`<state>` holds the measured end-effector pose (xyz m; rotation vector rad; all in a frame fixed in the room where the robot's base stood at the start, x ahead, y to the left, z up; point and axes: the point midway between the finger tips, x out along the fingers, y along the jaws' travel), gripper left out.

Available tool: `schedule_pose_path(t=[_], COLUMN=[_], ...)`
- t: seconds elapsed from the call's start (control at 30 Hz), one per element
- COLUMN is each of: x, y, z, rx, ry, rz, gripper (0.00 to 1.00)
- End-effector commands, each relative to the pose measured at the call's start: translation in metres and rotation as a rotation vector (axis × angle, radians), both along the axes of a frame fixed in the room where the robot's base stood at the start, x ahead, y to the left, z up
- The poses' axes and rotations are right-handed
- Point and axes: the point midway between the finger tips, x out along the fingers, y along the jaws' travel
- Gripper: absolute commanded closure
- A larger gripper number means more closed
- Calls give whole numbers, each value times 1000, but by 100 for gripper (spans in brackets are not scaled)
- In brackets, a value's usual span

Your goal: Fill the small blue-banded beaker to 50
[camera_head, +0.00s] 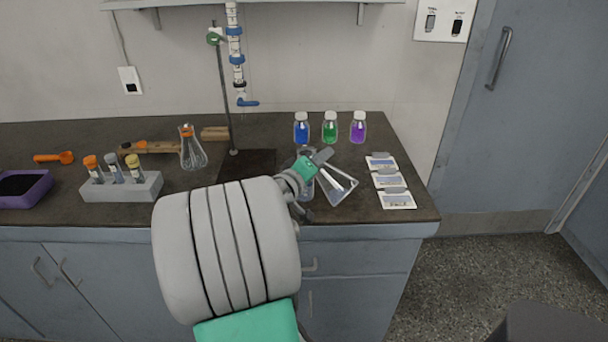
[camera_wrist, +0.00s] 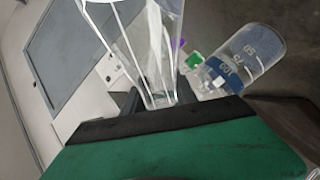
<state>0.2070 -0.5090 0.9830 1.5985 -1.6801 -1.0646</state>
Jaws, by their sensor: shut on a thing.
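My gripper (camera_head: 318,162) is shut on a clear conical glass flask (camera_head: 337,187), over the right part of the counter. The flask is tilted, its wide end toward the lower right; it also shows in the wrist view (camera_wrist: 150,45). I cannot tell whether it holds liquid. The small clear beaker with a blue band and printed marks (camera_wrist: 245,60) is to the right of the flask in the wrist view. In the head view the beaker (camera_head: 307,188) is mostly hidden behind my gripper. Its liquid level cannot be told.
Blue (camera_head: 301,130), green (camera_head: 330,130) and purple (camera_head: 358,130) bottles stand behind. Labelled cards (camera_head: 390,180) lie at right. A second, orange-necked flask (camera_head: 193,150), a tube rack (camera_head: 122,187) and a purple tray (camera_head: 22,190) are at left. A stand pole (camera_head: 226,100) rises behind.

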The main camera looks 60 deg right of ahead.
Motion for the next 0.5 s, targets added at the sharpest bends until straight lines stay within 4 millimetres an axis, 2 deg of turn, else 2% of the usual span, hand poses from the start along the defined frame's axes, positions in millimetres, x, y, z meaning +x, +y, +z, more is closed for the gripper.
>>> schedule_pose_path(t=[0.5], x=[0], y=[0], z=[2], rx=[5], ry=[31], rz=[0], gripper=[100])
